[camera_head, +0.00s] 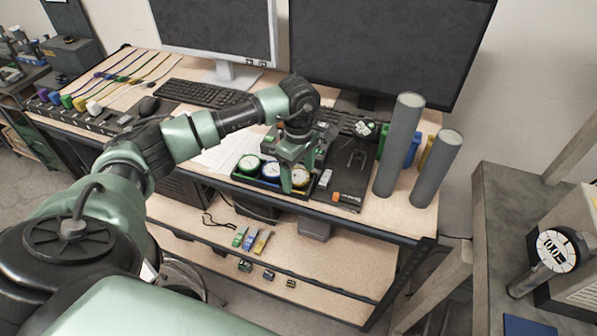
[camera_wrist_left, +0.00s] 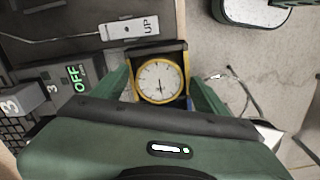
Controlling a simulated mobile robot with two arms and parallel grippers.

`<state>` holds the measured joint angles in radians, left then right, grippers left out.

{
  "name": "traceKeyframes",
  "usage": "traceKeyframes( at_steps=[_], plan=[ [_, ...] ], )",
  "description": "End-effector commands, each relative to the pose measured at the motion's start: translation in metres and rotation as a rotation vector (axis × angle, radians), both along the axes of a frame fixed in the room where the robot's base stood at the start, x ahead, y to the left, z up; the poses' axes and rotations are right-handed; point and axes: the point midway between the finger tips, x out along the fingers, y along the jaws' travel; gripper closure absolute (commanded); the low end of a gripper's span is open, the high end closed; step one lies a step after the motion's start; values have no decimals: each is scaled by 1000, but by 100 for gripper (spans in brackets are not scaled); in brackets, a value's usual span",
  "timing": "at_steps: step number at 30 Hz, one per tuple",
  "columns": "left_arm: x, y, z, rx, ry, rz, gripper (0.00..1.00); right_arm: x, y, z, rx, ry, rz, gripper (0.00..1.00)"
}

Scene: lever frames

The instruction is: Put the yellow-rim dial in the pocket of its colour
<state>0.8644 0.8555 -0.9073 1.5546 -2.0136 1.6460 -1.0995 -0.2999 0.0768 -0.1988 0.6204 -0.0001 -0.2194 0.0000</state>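The yellow-rim dial (camera_head: 300,177) has a pale face and sits at the right end of a dark tray (camera_head: 262,186) on the bench. In the left wrist view the yellow-rim dial (camera_wrist_left: 160,80) lies face up in a dark pocket with yellow edges (camera_wrist_left: 166,45). A green-rim dial (camera_head: 249,164) and a blue-rim dial (camera_head: 270,171) sit to its left. My left gripper (camera_head: 293,180) points down over the yellow-rim dial. Its fingers (camera_wrist_left: 160,85) stand either side of the dial and look open, with little clearance. My right gripper is out of view.
A dark panel (camera_head: 350,195) with switches stands right of the tray, with two tall grey cylinders (camera_head: 399,145) beyond it. Monitors (camera_head: 375,50) and a keyboard (camera_head: 205,94) are behind. Small coloured items (camera_head: 250,241) lie on the lower shelf.

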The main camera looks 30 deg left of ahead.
Motion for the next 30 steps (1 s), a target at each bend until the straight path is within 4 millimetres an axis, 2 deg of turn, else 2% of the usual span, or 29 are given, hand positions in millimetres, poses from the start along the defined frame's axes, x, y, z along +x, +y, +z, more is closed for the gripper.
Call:
traceKeyframes(
  at_steps=[5,8,15,21,25,30],
  plan=[
    [0,0,5,0,-1,0,26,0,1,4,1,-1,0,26],
    [2,0,16,0,-5,0,26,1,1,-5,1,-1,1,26],
    [2,0,68,1,-8,0,26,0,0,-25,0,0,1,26],
    [1,0,105,1,-5,0,26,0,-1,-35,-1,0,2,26],
    [1,0,118,0,-2,0,26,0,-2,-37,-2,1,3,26],
    [0,0,123,0,0,1,26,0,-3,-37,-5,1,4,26]
  ],
)
